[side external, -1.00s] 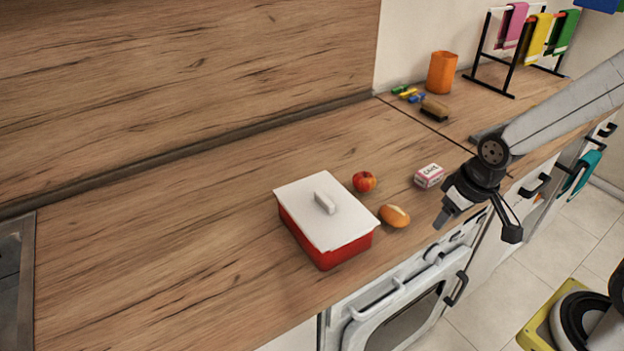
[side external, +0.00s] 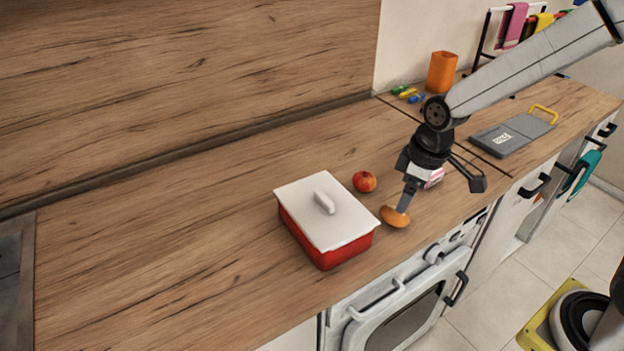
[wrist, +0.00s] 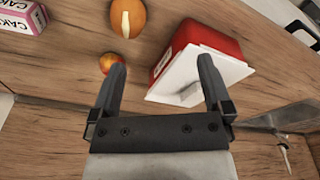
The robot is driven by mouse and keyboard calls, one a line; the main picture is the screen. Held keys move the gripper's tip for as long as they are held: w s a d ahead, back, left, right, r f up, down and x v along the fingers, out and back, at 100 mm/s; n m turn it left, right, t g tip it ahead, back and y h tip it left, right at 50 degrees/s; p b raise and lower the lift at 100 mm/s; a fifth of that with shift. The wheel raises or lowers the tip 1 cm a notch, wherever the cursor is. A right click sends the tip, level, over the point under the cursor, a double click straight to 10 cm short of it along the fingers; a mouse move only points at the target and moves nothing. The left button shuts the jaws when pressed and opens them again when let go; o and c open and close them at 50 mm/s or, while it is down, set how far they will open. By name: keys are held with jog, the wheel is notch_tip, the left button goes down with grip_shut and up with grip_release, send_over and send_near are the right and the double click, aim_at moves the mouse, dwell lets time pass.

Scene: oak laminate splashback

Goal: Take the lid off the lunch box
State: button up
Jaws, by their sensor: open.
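The lunch box (side external: 318,244) is a red rectangular box on the wooden counter. Its white lid (side external: 302,215) lies flat on top, with a raised white handle (side external: 325,203) in the middle. In the wrist view the red box (wrist: 208,42) and the lid (wrist: 214,69) show beyond my fingers, and the right finger hides part of the lid. My gripper (side external: 403,207) is open and empty. In the side view it is to the right of the lunch box, overlapping the bread roll in the picture; I cannot tell its height above the roll.
A bread roll (side external: 394,217), an apple (side external: 364,181) and a pink-white cake box (side external: 436,177) are right of the lunch box. A grey board (side external: 511,134), an orange cup (side external: 441,72) and small coloured items stand further back. The counter left of the box is clear.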

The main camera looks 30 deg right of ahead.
aim_at(324, 197)
jog(key=shift+w+a+r+n+g+y, duration=0.1)
jog(key=shift+w+a+n+g+y, duration=0.2)
jog(key=shift+w+a+n, duration=1.6)
jog(key=shift+w+a+r+n+g+y, duration=0.15)
jog(key=shift+w+a+n+g, duration=0.15)
jog(key=shift+w+a+n, duration=1.6)
jog(key=shift+w+a+r+n+g+y, duration=0.1)
jog(key=shift+w+a+n+g+y, duration=0.2)
jog(key=shift+w+a+n, duration=1.6)
jog(key=shift+s+d+f+n, duration=0.15)
jog(key=shift+d+n, duration=0.15)
jog(key=shift+d, duration=0.15)
jog(key=shift+a+f, duration=0.2)
jog(key=shift+f, duration=1.05)
jog(key=shift+a+f, duration=0.15)
jog(key=shift+f, duration=1.05)
jog(key=c, duration=0.9)
jog(key=shift+c, duration=0.3)
